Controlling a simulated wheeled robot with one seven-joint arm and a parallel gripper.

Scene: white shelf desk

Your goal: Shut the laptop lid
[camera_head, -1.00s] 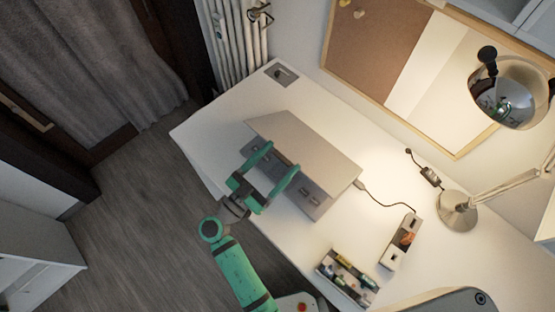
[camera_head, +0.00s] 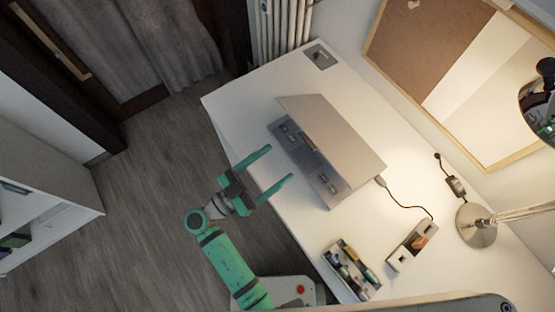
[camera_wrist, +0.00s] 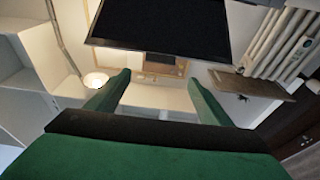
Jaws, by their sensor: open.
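The grey laptop (camera_head: 338,140) sits on the white desk, and its lid is raised. The head view shows the lid's plain outer face from above, with a strip of the laptop along the side facing my gripper. The black screen (camera_wrist: 160,24) fills the top middle of the wrist view. My gripper (camera_head: 279,164) is open and empty, its two green fingers pointing at the laptop across the desk's near edge, apart from it. The fingers also show in the wrist view (camera_wrist: 158,77). The keyboard is hidden in the head view.
A cable runs from the laptop to a power strip (camera_head: 412,247). A small organiser box (camera_head: 351,270) and a lamp base (camera_head: 476,225) stand to the right. A corkboard (camera_head: 425,42) hangs behind.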

